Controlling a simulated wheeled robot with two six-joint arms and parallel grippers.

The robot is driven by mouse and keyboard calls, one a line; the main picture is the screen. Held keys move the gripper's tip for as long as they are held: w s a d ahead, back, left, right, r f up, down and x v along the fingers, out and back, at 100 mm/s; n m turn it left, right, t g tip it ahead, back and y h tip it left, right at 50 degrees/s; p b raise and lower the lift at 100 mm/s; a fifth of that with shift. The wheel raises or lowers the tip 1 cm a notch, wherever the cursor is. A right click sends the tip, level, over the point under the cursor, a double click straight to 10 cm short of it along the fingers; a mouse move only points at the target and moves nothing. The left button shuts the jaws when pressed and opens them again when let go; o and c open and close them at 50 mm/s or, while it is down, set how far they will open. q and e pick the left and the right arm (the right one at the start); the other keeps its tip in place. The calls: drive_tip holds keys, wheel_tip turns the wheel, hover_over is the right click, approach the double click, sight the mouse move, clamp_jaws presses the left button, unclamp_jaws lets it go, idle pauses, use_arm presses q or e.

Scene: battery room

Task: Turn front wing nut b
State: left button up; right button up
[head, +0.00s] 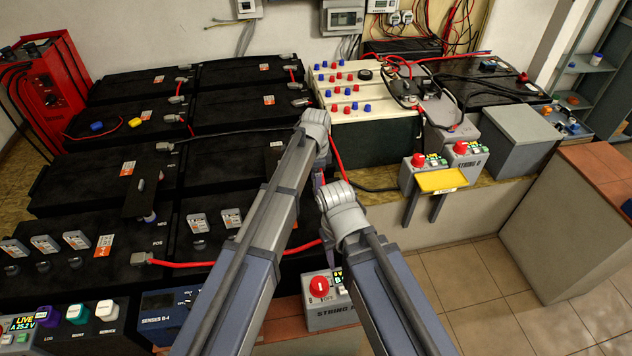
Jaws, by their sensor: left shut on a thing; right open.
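My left gripper (318,178) is near the picture's middle, over the right edge of the black battery bank. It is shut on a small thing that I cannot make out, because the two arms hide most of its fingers. My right gripper (326,262) is lower and nearer, pointing down above the grey string box with a red knob (319,287). It is open, and its fingers are partly hidden behind its wrist. I cannot pick out front wing nut b; the terminals around both grippers are largely covered by my arms.
Black batteries (75,190) with red cables (185,263) fill the left. A cream-topped battery (352,92) stands behind. Two red-knobbed boxes (419,162) (467,150) and a yellow plate (442,180) sit at right, beside a grey box (525,140). The tiled floor (490,290) is clear.

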use_arm(q)
drive_tip(key=o, duration=1.1)
drive_tip(key=shift+r, duration=0.15)
wheel_tip(320, 180, up, 8)
drive_tip(key=p, duration=0.8)
drive_tip(key=shift+f, duration=0.2)
